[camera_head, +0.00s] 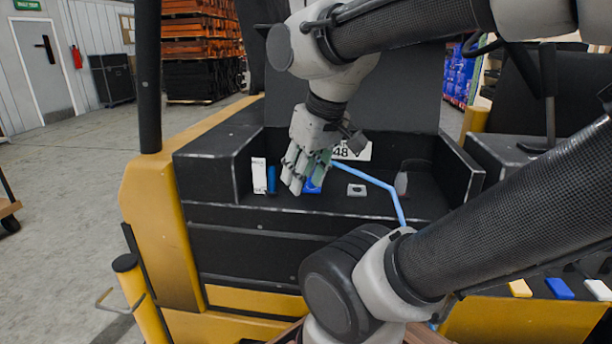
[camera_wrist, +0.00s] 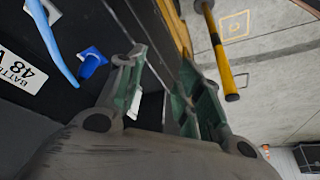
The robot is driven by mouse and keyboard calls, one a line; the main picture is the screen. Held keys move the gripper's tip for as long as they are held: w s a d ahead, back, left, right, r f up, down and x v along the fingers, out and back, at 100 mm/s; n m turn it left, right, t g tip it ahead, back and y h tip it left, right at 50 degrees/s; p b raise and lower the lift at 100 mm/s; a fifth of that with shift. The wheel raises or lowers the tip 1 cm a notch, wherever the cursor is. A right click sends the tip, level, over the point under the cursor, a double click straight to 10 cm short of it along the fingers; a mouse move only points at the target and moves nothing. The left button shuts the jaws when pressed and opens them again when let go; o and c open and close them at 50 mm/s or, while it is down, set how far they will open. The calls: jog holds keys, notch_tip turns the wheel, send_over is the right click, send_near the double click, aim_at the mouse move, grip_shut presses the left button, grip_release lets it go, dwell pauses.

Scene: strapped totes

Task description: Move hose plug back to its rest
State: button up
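A light blue hose (camera_head: 372,178) runs up from lower right to beside my gripper (camera_head: 305,172); it also shows in the wrist view (camera_wrist: 52,42). A blue fitting (camera_head: 312,187) sits on the black deck, partly behind my fingers; in the wrist view a blue fitting (camera_wrist: 92,62) stands left of both fingers. A blue upright cylinder (camera_head: 271,179) stands left of my gripper. I cannot tell which blue piece is the plug. In the wrist view my gripper (camera_wrist: 162,68) has its green-padded fingers apart, with no held object visible between them.
A white upright piece (camera_head: 259,176) stands beside the cylinder. A grey block (camera_head: 356,190) lies on the deck, with a 48 V label (camera_head: 352,151) behind. Raised black sides bound the recess. Yellow (camera_head: 520,288), blue (camera_head: 559,289) and white (camera_head: 598,290) pieces lie at lower right.

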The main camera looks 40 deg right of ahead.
jog(key=shift+o, duration=1.4)
jog(key=shift+w+d+r, duration=0.1)
jog(key=w+d+n+g, duration=0.1)
jog(key=w+d+n, duration=0.1)
jog(key=w+d, duration=0.2)
jog(key=w+d+f+n+g, duration=0.1)
jog(key=w+d+n, duration=0.2)
jog(key=w+d, duration=0.1)
jog(key=w+d+n+g, duration=0.2)
jog(key=w+d+n, duration=0.1)
jog(key=w+d, duration=0.2)
jog(key=shift+w+d+f, duration=0.1)
jog(key=shift+d+f, duration=0.05)
jog(key=shift+d, duration=0.2)
jog(key=shift+f, duration=4.5)
